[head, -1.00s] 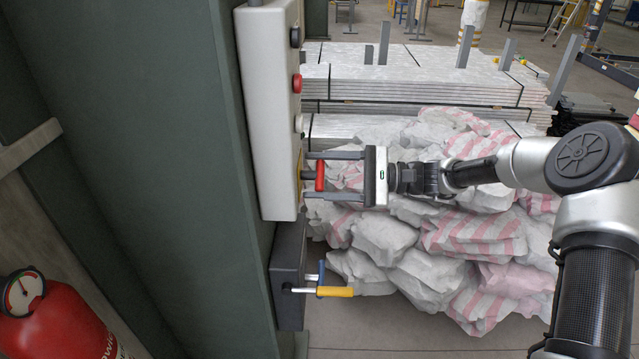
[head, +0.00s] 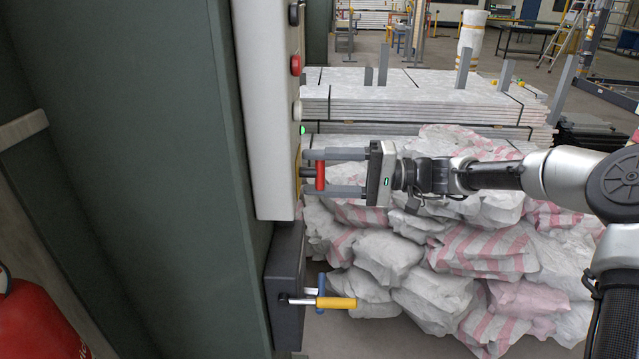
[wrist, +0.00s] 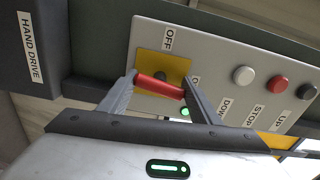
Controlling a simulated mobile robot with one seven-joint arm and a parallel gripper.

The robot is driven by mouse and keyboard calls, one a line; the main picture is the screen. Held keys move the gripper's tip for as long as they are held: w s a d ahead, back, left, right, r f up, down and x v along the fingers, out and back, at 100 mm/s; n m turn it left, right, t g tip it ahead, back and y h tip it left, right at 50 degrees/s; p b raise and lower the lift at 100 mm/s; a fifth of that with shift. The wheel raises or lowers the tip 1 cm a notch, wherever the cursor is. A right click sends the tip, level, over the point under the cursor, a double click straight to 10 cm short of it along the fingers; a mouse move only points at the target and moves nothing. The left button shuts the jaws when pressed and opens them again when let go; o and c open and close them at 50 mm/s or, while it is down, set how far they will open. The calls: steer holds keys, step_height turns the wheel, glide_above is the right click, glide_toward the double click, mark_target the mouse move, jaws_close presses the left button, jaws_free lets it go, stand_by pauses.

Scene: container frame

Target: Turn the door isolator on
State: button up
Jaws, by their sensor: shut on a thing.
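The door isolator is a red handle (head: 320,176) on a yellow plate on the side of a light grey control box (head: 262,120). In the wrist view the red handle (wrist: 160,86) lies across the yellow plate (wrist: 150,63), with an OFF label beside the plate and another label partly hidden behind a finger. My gripper (head: 312,172) has one finger at each end of the handle and is shut on it; the wrist view shows the same grip (wrist: 160,80). A small green lamp (head: 303,129) glows above the isolator and shows in the wrist view (wrist: 185,112).
Black, red and white buttons sit on the box above the handle. Below it is a dark hand drive box (head: 285,290) with a yellow-handled crank (head: 336,302) sticking out. White and pink sacks (head: 470,250) and stacked panels (head: 420,100) stand behind my arm.

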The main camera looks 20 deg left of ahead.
steer(key=shift+n+b, duration=0.6)
steer(key=shift+n, duration=0.3)
steer(key=o, duration=1)
steer(key=shift+d, duration=0.1)
steer(key=p+v, duration=0.2)
steer(key=v, duration=1.5)
steer(key=shift+d, duration=0.15)
steer(key=shift+s, duration=0.1)
